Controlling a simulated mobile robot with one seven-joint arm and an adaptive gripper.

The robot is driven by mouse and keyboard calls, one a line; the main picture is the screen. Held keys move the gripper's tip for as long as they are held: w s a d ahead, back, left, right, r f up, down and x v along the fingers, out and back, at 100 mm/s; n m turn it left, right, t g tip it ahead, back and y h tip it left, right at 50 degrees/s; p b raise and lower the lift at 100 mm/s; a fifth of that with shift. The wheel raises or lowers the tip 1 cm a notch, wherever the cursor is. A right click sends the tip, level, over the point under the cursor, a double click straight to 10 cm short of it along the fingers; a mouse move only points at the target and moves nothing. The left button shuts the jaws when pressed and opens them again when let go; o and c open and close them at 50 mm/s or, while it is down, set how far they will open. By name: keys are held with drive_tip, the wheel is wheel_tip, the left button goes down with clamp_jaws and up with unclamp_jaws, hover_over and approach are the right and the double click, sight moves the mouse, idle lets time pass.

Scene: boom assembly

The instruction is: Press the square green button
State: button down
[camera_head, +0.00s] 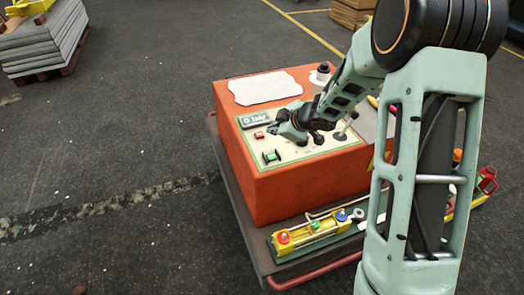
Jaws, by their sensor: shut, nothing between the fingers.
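The orange-red box (300,187) has a pale control panel (325,147) on its sloped top. A small green button (271,156) with dark parts around it sits at the panel's lower left; its exact shape is too small to tell. A small red button (259,134) lies above and left of it. My gripper (274,128) is shut and empty over the panel, just right of the red button and above the green one in the picture. Whether the fingertips touch the panel cannot be told. My gripper and wrist hide part of the panel's middle.
A display reading "6 bar" (255,118) is at the panel's upper left. Black knobs and a lever (345,127) stand to the right. A yellow unit (310,232) with red, green and blue round knobs lies on the cart's front ledge. Open floor is left.

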drive_tip(key=shift+f, duration=0.15)
drive_tip(key=b, duration=0.8)
hover_over(272, 157)
wheel_tip(272, 157, down, 8)
drive_tip(key=shift+r, duration=0.25)
drive_tip(key=shift+f+b, duration=0.4)
drive_tip(key=shift+f, duration=0.15)
drive_tip(key=shift+f, duration=0.15)
idle(0.5)
drive_tip(key=shift+f, duration=0.25)
drive_tip(key=shift+f+b, duration=0.6)
drive_tip(key=shift+b, duration=0.05)
idle(0.6)
drive_tip(key=shift+r, duration=0.1)
drive_tip(key=shift+r+p, duration=0.9)
drive_tip(key=shift+p, duration=0.2)
